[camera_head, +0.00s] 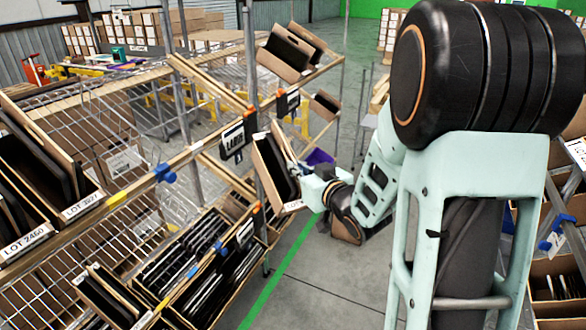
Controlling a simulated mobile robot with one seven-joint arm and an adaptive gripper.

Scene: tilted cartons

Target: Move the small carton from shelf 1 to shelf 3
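The long wire rack (200,150) has several levels. I can read no shelf numbers 1 or 3.
Large cartons labelled LOT 2460 (27,243) and LOT 2021 (80,207) stand at the left. File-filled cartons (185,250) fill the lower level. Tilted cartons (284,56) sit on the upper far end.

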